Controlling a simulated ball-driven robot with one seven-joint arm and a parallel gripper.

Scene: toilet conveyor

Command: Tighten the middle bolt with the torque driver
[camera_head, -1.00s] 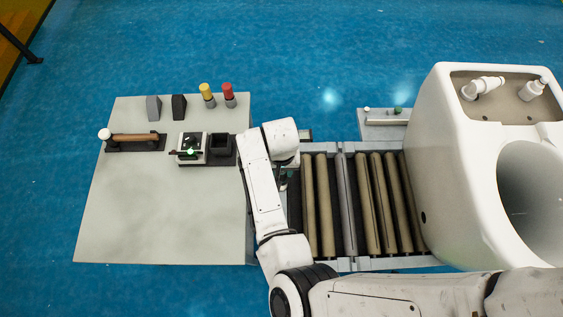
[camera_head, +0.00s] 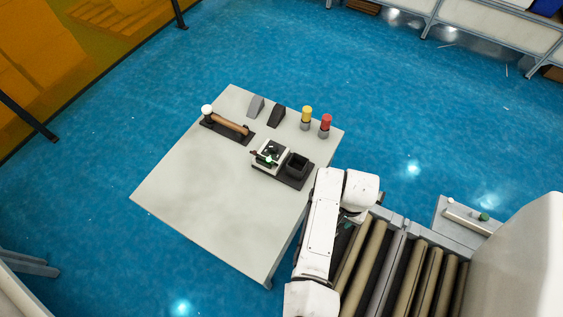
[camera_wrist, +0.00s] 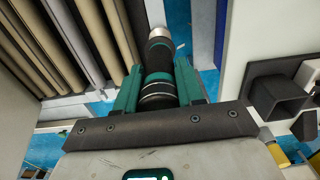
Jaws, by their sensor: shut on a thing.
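My gripper (camera_wrist: 158,88) shows in the wrist view with its green fingers shut on the torque driver (camera_wrist: 159,57), a black and green cylinder with a silver end. The driver points away from the wrist, towards the top of the picture. In the head view my arm hides most of the gripper and driver, beside the table's right edge and over the near end of the roller conveyor. I cannot make out the middle bolt in either view.
The grey table (camera_head: 205,210) has a clear front. On it are a wooden-handled hammer (camera_head: 230,124), a white device (camera_head: 267,159), a black open holder (camera_head: 298,164), and yellow (camera_head: 307,113) and red (camera_head: 325,123) capped items. Conveyor rollers (camera_head: 415,275) and a white toilet (camera_head: 520,265) are at right.

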